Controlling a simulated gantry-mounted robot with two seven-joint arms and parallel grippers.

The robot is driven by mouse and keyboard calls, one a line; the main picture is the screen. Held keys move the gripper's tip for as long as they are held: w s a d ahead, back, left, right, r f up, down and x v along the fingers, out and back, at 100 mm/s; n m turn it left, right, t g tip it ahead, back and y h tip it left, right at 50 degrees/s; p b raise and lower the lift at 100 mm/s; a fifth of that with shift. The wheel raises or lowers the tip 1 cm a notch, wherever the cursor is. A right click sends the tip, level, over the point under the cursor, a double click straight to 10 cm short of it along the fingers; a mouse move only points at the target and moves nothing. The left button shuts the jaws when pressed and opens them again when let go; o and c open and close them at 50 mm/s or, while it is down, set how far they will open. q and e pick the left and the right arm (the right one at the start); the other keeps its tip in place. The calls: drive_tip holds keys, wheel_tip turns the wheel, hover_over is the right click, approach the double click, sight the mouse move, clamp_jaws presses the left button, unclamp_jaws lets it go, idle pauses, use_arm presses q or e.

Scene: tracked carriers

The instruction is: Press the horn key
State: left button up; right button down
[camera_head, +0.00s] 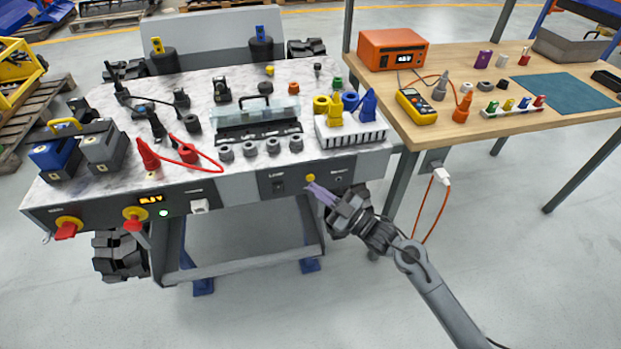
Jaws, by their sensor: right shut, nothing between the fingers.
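The front panel (245,188) of the marble-topped bench carries a round yellow button (310,178), which may be the horn key; its label is too small to read. A dark rocker switch (279,187) sits to its left under a lamp label. My right gripper (313,187) comes in from the lower right, with its purple fingers shut and empty. The fingertips are just below the yellow button in the picture; I cannot tell whether they touch the panel. My left gripper does not show.
A red knob (66,228), another red knob (134,220) and a lit display (151,199) are on the panel's left part. A white rack (350,137) with blue and yellow pieces stands above the button. A wooden table (480,128) is at the right, with an orange cable (432,215) hanging nearby.

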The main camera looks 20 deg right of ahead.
drive_tip(key=shift+w, duration=0.1)
idle(0.3)
drive_tip(key=shift+w, duration=0.35)
idle(0.3)
drive_tip(key=shift+w, duration=0.15)
drive_tip(key=shift+w+d, duration=0.1)
drive_tip(key=shift+w, duration=0.1)
idle(0.6)
drive_tip(key=shift+s, duration=0.1)
drive_tip(key=shift+s+p, duration=0.55)
drive_tip(key=shift+s, duration=0.2)
